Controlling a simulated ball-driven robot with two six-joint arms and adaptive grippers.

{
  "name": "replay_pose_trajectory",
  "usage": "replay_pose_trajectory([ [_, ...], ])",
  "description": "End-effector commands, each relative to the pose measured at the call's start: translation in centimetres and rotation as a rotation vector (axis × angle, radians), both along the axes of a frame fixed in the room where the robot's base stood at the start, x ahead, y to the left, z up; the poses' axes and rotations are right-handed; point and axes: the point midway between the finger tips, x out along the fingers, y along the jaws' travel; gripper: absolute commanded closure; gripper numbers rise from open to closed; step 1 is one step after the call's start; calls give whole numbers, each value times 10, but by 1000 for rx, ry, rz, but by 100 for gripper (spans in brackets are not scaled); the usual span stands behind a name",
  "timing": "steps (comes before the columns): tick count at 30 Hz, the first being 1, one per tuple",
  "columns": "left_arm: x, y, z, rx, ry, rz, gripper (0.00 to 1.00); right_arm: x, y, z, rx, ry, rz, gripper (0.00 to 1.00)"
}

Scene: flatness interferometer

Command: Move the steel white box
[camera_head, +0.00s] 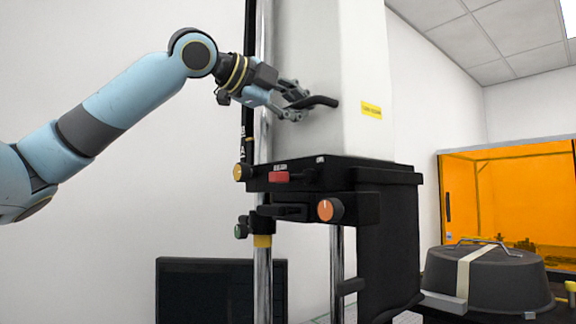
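The tall white box (355,70) stands upright on a black carriage of the interferometer, with a yellow label on its front right face. A black handle (318,102) sticks out of the box's left face. My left gripper (296,101) comes in from the left and is at the handle, its fingers beside or around it. The fingers overlap the handle in the view, so I cannot tell whether they are closed on it. My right gripper is not in view.
The black carriage (385,177) has an orange knob (330,210) and a red part (279,177) on its front. Steel columns (263,285) run beneath it. A black monitor (200,290) stands low left. A dark round lidded container (490,280) and an orange-windowed enclosure (515,195) are at right.

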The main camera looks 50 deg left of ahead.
Motion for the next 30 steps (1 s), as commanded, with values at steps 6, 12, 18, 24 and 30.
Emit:
replay_pose_trajectory([
  [6,0,0,2,4,-4,1,100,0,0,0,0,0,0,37],
  [12,0,0,2,3,-1,1,100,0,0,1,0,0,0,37],
  [18,0,0,3,3,1,0,100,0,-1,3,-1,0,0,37],
  [24,0,0,5,3,-1,0,100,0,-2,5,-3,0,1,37],
  [30,0,0,8,3,-4,0,100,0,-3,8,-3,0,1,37],
])
